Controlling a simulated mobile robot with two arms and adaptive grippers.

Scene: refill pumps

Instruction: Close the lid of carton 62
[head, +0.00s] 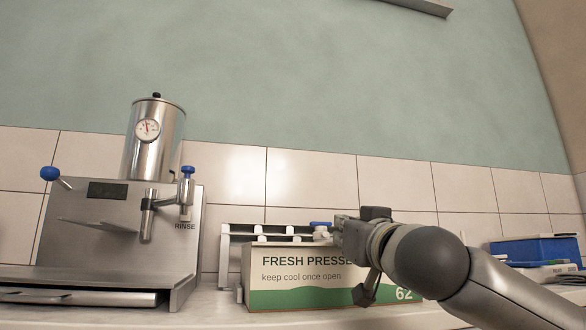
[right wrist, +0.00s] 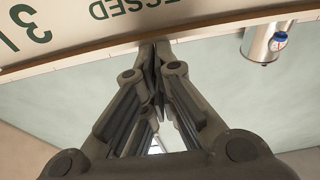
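Carton 62 (head: 300,290), white with a green wave and "FRESH PRESSED" lettering, stands on the counter. In the right wrist view its printed side (right wrist: 130,25) fills the top, upside down, with a brown lower edge. I cannot clearly make out its lid in the head view. A blue cap (head: 321,224) shows just above the carton's top edge. My right gripper (head: 348,236) is at the carton's upper right, covering part of the lettering. In the right wrist view its fingers (right wrist: 156,50) are together, close to the brown edge; contact is unclear. My left gripper is not in view.
A steel rinse machine (head: 115,230) with blue knobs and a gauge cylinder (head: 155,140) stands left. A pale rack (head: 228,245) is behind the carton. A blue bin (head: 538,249) sits at the right.

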